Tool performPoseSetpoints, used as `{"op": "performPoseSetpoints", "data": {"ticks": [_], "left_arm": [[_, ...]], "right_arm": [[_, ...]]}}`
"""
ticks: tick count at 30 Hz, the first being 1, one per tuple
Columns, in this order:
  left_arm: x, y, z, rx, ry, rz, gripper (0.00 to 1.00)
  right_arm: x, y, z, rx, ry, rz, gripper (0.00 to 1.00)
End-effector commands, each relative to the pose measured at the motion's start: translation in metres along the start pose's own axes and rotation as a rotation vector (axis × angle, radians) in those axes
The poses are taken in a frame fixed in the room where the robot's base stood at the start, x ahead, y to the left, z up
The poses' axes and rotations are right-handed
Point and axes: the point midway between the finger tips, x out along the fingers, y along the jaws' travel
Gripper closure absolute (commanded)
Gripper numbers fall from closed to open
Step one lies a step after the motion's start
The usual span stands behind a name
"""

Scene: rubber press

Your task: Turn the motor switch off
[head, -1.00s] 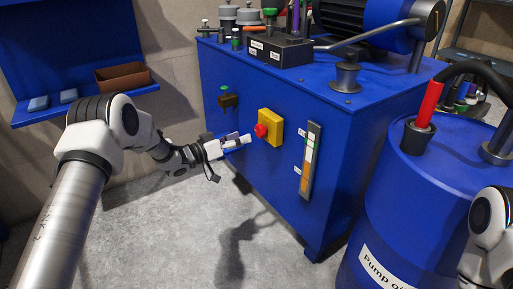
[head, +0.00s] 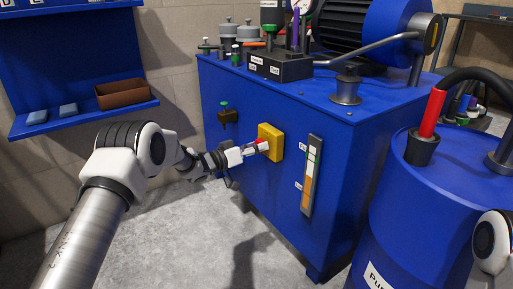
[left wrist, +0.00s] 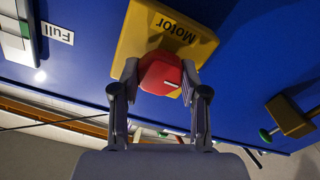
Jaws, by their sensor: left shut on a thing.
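The motor switch is a red knob on a yellow box (head: 273,141) on the front of the blue press cabinet. In the left wrist view the red knob (left wrist: 161,73) sits between my fingertips, and the yellow box (left wrist: 150,37) bears the word "Motor". My left gripper (head: 262,146) reaches in from the left and is shut on the red knob, with a finger on each side. A white mark shows on the knob's face. In the head view the gripper hides most of the knob. My right gripper is out of view; only part of my right arm shows at the right edge.
Right of the switch is an upright level gauge (head: 311,175). Left of it is a small brown valve with a green top (head: 227,113). A blue drum (head: 415,200) stands at the right. A brown tray (head: 122,94) sits on the blue wall shelf. The floor before the cabinet is clear.

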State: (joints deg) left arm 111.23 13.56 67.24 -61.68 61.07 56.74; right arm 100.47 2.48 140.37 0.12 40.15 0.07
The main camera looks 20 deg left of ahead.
Motion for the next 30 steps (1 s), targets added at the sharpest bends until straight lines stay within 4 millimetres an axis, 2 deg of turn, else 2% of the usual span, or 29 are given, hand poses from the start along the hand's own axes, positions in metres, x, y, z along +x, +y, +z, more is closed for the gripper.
{"op": "performPoseSetpoints", "data": {"ticks": [7,14,30], "left_arm": [[0.0,0.001,-0.001,0.037,0.0,0.0,0.91],[0.0,0.001,-0.003,0.154,-0.001,0.0,0.91],[0.0,0.001,-0.002,0.641,0.0,-0.001,0.91]], "right_arm": [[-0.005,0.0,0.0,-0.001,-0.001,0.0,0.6],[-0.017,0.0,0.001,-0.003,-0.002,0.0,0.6],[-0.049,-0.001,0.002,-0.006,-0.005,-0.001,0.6]]}}
